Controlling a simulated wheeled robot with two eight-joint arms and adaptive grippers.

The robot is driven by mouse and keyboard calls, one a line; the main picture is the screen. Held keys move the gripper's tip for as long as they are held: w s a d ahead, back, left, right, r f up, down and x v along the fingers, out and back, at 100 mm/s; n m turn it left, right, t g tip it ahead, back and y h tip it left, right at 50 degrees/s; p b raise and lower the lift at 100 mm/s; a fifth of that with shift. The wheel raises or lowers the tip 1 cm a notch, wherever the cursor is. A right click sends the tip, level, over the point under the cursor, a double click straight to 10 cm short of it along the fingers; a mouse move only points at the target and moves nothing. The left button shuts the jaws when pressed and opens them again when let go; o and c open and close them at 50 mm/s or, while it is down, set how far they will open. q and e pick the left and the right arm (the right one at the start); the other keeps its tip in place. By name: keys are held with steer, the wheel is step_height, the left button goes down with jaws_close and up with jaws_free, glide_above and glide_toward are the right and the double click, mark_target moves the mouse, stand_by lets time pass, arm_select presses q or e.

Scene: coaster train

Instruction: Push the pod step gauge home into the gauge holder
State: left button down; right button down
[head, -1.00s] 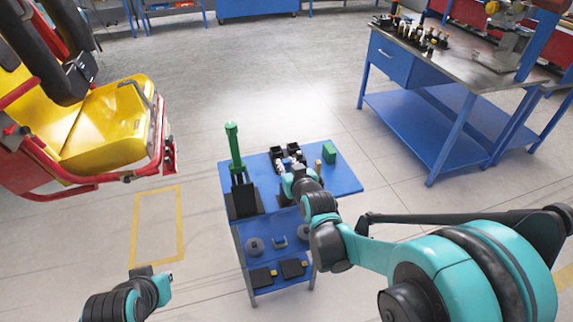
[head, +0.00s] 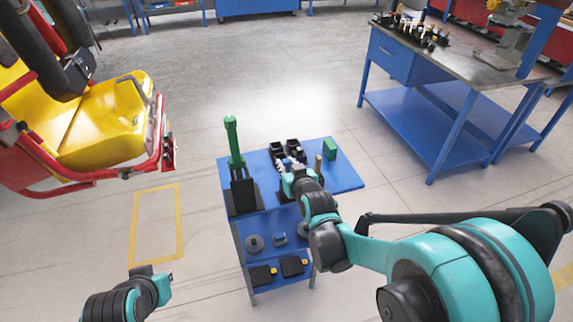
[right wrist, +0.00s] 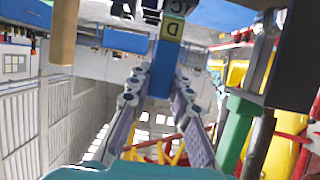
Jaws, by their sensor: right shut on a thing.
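My right gripper (head: 284,164) is over the blue top of the cart, beside two black holder blocks (head: 277,149). In the right wrist view its two grey fingers (right wrist: 160,82) are shut on a blue bar (right wrist: 161,80) with a yellow piece marked D (right wrist: 171,27). I take this bar to be the pod step gauge. Its far end runs to a dark lettered part at the top edge. I cannot tell which black block is the gauge holder, or how deep the gauge sits. My left gripper (head: 141,271) is at the lower left, away from the cart, its jaws unclear.
A green post (head: 233,140) stands in a black stand on the cart's left side. A tan peg (head: 318,164) and a green block (head: 330,149) stand right of my gripper. The cart's lower shelf (head: 272,258) holds dark parts. A yellow seat (head: 110,115) is at left.

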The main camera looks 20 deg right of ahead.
steer(key=shift+f+b, duration=0.65)
steer(key=shift+f, duration=0.15)
steer(key=c, duration=0.5)
jaws_free()
steer(key=p+v, duration=0.3)
steer(key=v, duration=0.4)
stand_by(0.4)
stand_by(0.6)
steer(key=s+g, duration=0.2)
steer(key=s, duration=0.4)
steer(key=s+f+g, duration=0.1)
steer(key=s+g, duration=0.1)
steer(key=s, duration=0.4)
steer(key=s+g, duration=0.2)
steer(key=s, duration=0.4)
steer(key=shift+s+f+g, duration=0.2)
steer(key=shift+s+g, duration=0.2)
